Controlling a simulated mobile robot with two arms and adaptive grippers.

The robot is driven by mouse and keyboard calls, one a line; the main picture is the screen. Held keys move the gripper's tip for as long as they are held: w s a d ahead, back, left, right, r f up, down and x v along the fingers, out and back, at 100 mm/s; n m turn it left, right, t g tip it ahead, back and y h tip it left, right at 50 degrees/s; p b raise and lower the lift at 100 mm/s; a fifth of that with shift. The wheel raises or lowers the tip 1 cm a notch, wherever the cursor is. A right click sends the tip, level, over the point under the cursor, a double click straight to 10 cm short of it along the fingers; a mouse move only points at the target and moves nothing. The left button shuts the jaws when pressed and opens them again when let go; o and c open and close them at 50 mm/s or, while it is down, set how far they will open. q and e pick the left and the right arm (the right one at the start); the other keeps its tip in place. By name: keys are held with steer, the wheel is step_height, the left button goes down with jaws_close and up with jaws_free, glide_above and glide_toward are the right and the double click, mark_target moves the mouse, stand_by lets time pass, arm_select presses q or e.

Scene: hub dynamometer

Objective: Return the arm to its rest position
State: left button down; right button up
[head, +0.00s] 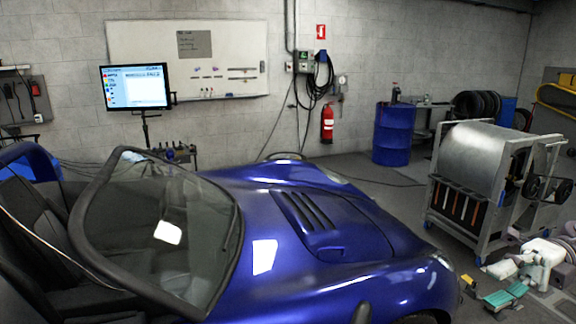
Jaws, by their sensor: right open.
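My right gripper (500,288) is at the lower right edge of the head view, at the end of my white arm. It is open, and I see nothing held in it. It is low, to the right of the blue car's (345,225) front end and in front of the wheeled metal cart (480,165). It looks apart from both. My left gripper is not in view.
The blue open-top car fills the left and middle foreground. A monitor (136,87) on a stand is behind the car. Some grey floor (365,168) is clear between car and drum.

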steer(key=w+a+f+m+t+y, duration=0.1)
steer(key=w+a+f+m+t, duration=0.1)
steer(key=w+f+m+t, duration=0.6)
steer(key=w+a+f+m+t+y, duration=0.1)
steer(key=w+a+f+m+t, duration=0.1)
steer(key=w+f+m+t, duration=0.6)
steer(key=s+d+f+m+t+h, duration=0.1)
steer(key=s+f+m+t+h, duration=0.15)
steer(key=f+m+h, duration=0.75)
steer(key=s+d+f+m+t+h, duration=0.1)
steer(key=s+f+m+t+h, duration=0.15)
steer(key=f, duration=1.55)
steer(key=s+a+f+m+g+h, duration=0.2)
steer(key=s+f+m+g+h, duration=0.4)
steer(key=s+f, duration=1.65)
steer(key=s+a+f+g, duration=0.2)
steer(key=s+f+g, duration=0.1)
steer(key=s, duration=0.5)
steer(key=s+a+f+g, duration=0.2)
steer(key=s+f+g, duration=0.1)
steer(key=s, duration=0.6)
steer(key=s+a+f+g, duration=0.2)
steer(key=s+f+g, duration=0.1)
steer(key=s, duration=0.6)
steer(key=shift+a+m, duration=0.4)
steer(key=shift+m, duration=0.05)
